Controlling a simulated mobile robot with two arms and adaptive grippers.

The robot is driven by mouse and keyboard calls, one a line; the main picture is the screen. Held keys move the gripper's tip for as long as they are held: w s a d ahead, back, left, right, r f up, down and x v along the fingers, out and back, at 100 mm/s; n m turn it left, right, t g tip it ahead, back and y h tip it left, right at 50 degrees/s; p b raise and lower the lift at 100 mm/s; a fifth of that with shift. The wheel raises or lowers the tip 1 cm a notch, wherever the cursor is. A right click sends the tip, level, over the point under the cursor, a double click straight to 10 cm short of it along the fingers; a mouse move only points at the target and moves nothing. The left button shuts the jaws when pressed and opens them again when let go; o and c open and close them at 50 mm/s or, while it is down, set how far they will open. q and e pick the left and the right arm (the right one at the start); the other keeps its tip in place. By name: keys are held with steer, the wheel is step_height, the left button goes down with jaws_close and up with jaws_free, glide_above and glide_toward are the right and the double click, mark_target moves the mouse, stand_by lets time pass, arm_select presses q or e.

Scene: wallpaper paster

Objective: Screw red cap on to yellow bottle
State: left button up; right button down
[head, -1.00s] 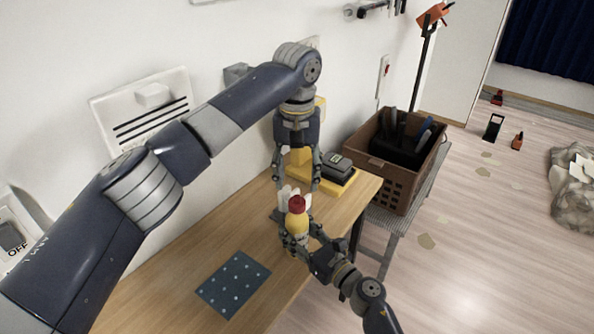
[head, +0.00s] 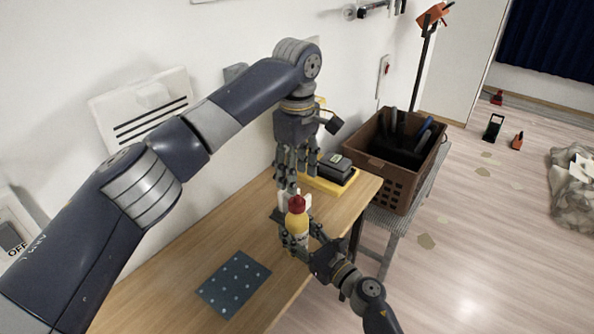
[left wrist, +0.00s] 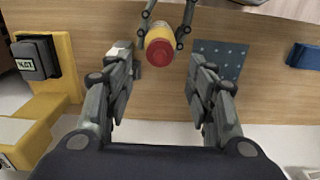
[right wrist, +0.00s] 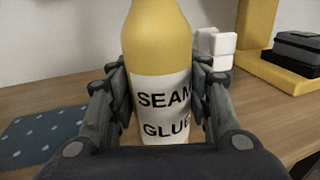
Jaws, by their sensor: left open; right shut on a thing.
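The yellow bottle (head: 297,226) stands upright above the table's right part, with the red cap (head: 297,204) on its top. In the right wrist view the bottle (right wrist: 157,40) has a white label reading "SEAM GLUE". My right gripper (head: 293,240) is shut on the bottle's body. My left gripper (head: 288,184) points down, open and empty, above and behind the bottle. In the left wrist view the red cap (left wrist: 160,52) shows from above, beyond and between the open fingers. Whether the cap is fully threaded cannot be seen.
A dotted blue mat (head: 233,283) lies on the wooden table (head: 190,270). A yellow stand with a dark block (head: 335,168) is at the table's far end. White blocks (right wrist: 216,46) sit behind the bottle. A brown crate (head: 392,180) stands beyond the table.

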mark_target(297, 196)
arm_select(q)
steer(key=shift+f, duration=0.1)
steer(key=shift+f, duration=3.95)
steer(key=shift+c, duration=0.5)
steer(key=c, duration=1)
